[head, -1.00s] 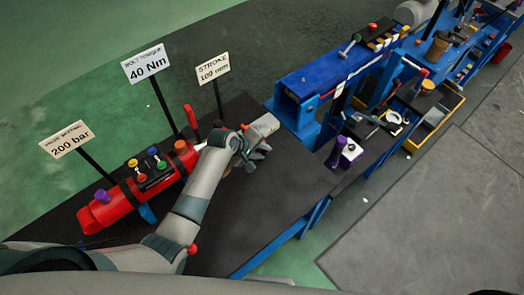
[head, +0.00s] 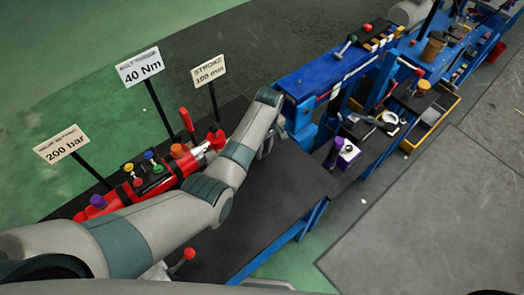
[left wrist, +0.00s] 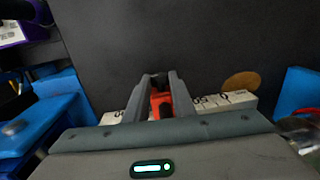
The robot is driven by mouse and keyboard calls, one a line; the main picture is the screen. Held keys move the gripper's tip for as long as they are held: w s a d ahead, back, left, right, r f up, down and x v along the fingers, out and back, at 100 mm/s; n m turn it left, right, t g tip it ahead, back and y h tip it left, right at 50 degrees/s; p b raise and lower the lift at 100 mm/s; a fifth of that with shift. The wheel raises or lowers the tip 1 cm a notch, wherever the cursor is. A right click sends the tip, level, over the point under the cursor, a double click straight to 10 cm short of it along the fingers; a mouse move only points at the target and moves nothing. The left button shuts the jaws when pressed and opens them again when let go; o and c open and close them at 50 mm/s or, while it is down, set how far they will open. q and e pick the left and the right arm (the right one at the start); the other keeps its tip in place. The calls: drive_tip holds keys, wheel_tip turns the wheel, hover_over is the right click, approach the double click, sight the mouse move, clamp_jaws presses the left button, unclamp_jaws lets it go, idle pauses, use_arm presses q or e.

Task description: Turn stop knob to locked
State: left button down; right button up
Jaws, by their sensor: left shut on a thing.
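My left gripper (left wrist: 160,92) is shut on a small red-orange knob (left wrist: 161,104), which sits between its two grey fingers in the left wrist view. I take this to be the stop knob; its lock marking cannot be read. A pale scale strip with dark numbers (left wrist: 225,98) runs behind the fingers and is partly hidden by the gripper body. In the head view my left arm reaches across the dark bench, and its wrist hides the fingers and the knob. The right gripper is not in view.
A red cylinder (head: 127,194) with coloured knobs lies on the dark bench top (head: 275,205). Signs on posts stand behind it: 200 bar (head: 62,143), 40 Nm (head: 140,66) and STROKE 100 mm (head: 209,71). A blue stand (head: 330,75) lies beyond the bench's right end.

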use_arm(q)
drive_tip(key=shift+w+d, duration=0.1)
idle(0.4)
drive_tip(key=c, duration=1.8)
unclamp_jaws()
drive_tip(key=shift+r, duration=0.1)
